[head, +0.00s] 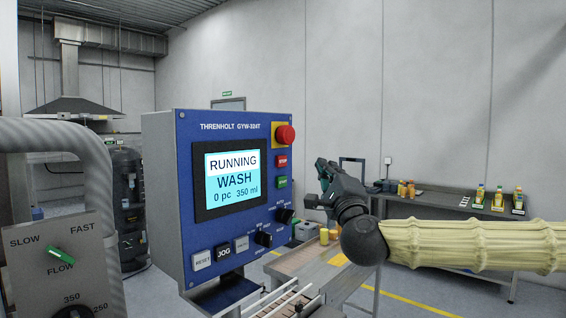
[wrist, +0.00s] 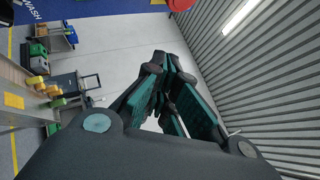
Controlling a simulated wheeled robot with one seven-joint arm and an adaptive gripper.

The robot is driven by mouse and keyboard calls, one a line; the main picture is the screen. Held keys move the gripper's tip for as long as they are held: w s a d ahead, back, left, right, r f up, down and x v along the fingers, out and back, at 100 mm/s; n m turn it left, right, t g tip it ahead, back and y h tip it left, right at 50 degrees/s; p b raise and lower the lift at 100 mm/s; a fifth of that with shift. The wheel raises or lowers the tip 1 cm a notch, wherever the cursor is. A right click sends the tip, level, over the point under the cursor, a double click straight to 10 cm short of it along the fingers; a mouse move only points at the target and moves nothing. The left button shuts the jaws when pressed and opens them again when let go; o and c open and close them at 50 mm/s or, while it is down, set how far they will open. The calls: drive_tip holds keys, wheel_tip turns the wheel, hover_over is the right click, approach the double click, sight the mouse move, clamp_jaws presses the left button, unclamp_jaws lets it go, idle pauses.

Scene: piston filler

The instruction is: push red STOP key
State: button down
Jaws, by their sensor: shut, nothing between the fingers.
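In the wrist view, the shut fingers (wrist: 170,62) point up the picture. A strip of the panel (wrist: 70,12) and a red round part (wrist: 180,4) show at the top edge; I cannot make out the STOP key there.
The panel screen (head: 231,175) reads RUNNING, WASH, 0 pc 350 ml. Black knobs (head: 285,215) and the RESET, JOG and another key lie below. A grey plate with a green FLOW lever (head: 61,256) stands at left. A bench with bottles (head: 440,195) is behind my arm.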

sight(282, 161)
drive_tip(key=w+a+p, duration=0.1)
drive_tip(key=w+a, duration=0.4)
drive_tip(key=a, duration=0.2)
idle(0.4)
drive_tip(key=shift+w+a+f, duration=0.1)
drive_tip(key=shift+w+a, duration=0.05)
drive_tip(key=shift+a, duration=0.05)
idle(1.3)
drive_tip(key=shift+w+a+b, duration=0.15)
drive_tip(key=shift+a+b, duration=0.05)
drive_tip(key=shift+b, duration=0.1)
drive_tip(key=shift+w+a, duration=0.25)
drive_tip(key=shift+a, duration=0.05)
idle(0.9)
drive_tip(key=shift+s+d+b, duration=0.1)
drive_tip(key=shift+b, duration=0.2)
drive_tip(key=shift+s+d+b, duration=0.4)
drive_tip(key=shift+s+d, duration=0.05)
drive_tip(key=shift+d, duration=0.1)
drive_tip(key=shift+d, duration=0.1)
